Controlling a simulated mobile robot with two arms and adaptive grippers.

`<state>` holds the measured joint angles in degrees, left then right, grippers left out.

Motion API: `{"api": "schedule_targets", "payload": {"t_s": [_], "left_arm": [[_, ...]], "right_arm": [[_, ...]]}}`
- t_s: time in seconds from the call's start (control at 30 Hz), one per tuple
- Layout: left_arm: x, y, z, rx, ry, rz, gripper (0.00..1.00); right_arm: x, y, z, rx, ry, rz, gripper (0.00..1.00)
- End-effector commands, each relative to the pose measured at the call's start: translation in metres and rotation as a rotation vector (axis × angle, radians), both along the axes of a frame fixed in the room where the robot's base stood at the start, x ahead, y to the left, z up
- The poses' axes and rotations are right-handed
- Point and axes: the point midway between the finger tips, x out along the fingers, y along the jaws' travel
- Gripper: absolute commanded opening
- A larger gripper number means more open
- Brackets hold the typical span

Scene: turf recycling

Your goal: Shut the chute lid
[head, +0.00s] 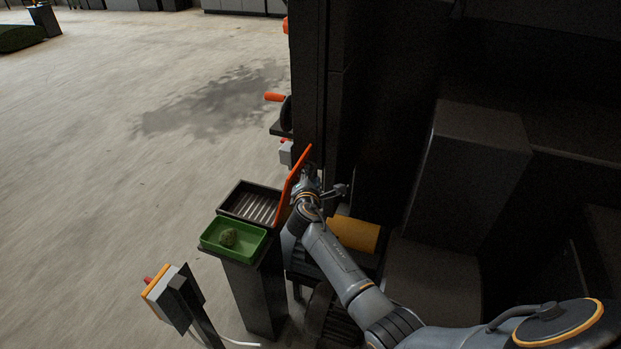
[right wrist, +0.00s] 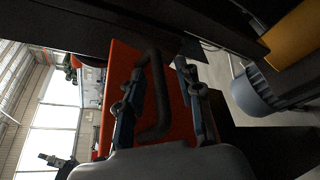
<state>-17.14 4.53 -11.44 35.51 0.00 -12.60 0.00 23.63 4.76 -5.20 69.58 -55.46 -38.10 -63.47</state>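The orange chute lid (head: 294,184) stands raised and tilted above the chute (head: 233,212), whose dark slatted opening is uncovered. In the right wrist view the lid (right wrist: 178,108) fills the middle and carries a black bar handle (right wrist: 157,98). My right gripper (head: 311,178) is on the right side of the lid in the head view. In the right wrist view its fingers (right wrist: 160,72) are open, one on each side of the handle, with gaps visible. The fingertips are partly hidden in the head view. My left gripper is not in view.
A control box on a post (head: 168,289) stands at the lower left. A tall dark machine (head: 370,110) blocks the right. Open floor (head: 120,130) lies left.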

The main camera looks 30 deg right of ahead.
Motion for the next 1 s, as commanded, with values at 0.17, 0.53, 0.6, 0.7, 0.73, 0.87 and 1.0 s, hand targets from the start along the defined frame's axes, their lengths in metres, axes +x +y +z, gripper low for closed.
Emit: {"api": "schedule_targets", "payload": {"t_s": [0.17, 0.53, 0.6, 0.7, 0.73, 0.87, 1.0], "left_arm": [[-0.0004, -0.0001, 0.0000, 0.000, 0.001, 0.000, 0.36], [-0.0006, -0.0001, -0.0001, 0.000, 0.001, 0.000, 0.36], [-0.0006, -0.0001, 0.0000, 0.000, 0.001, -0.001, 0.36], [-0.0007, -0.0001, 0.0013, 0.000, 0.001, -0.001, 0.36], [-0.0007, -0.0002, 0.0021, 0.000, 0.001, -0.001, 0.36], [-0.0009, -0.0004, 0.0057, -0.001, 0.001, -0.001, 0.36], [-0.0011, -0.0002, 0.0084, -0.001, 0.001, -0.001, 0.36]], "right_arm": [[-0.0001, -0.0002, -0.0001, 0.000, 0.000, 0.000, 0.36], [-0.0004, 0.0000, -0.0004, 0.000, 0.001, -0.001, 0.00], [-0.0004, 0.0000, -0.0005, 0.000, 0.001, -0.001, 0.00], [-0.0002, -0.0007, 0.0005, -0.003, 0.003, 0.000, 0.00], [0.0001, -0.0013, 0.0011, -0.005, 0.006, -0.001, 0.00], [0.0012, -0.0047, 0.0030, -0.018, 0.021, 0.000, 0.00], [0.0024, -0.0064, 0.0051, -0.029, 0.032, 0.000, 0.00]]}}
